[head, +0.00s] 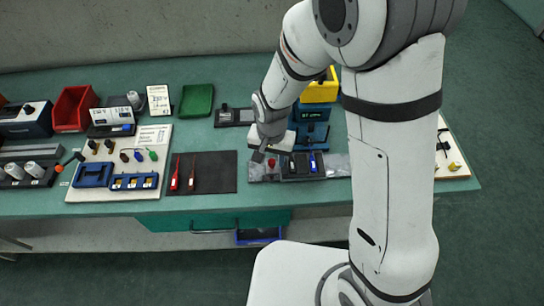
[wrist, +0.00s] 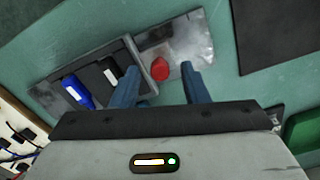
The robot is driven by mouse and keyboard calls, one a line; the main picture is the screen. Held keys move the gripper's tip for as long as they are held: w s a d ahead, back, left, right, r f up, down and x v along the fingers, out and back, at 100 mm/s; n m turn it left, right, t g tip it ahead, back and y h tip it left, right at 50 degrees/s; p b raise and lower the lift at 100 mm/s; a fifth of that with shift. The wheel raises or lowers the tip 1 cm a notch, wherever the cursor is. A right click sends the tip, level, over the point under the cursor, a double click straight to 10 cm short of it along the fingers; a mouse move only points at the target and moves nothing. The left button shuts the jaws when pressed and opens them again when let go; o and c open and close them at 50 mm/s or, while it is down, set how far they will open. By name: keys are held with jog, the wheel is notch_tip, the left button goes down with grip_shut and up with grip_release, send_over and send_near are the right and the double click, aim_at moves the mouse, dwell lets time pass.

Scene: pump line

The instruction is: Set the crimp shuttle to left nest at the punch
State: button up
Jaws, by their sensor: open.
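A round red knob (wrist: 160,69) stands on a bare grey metal plate (wrist: 190,45) in the wrist view. It also shows in the head view (head: 271,163), at the left end of the plate in front of the blue press (head: 312,114). I cannot tell for sure whether the knob belongs to the crimp shuttle. My gripper (wrist: 158,72) is open, its two fingers on either side of the knob with gaps visible; whether they are down at its height is unclear. In the head view my gripper (head: 261,150) is just above the plate's left end.
Beside the knob is a dark block with a black, white-labelled piece (wrist: 111,71) and a blue one (wrist: 77,91). A dark mat (head: 213,172) with red tools lies to the left. A green tray (head: 197,100) stands behind. Bare bench shows between mat and plate.

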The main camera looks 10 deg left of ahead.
jog(key=shift+f, duration=0.25)
grip_shut()
dwell(0.3)
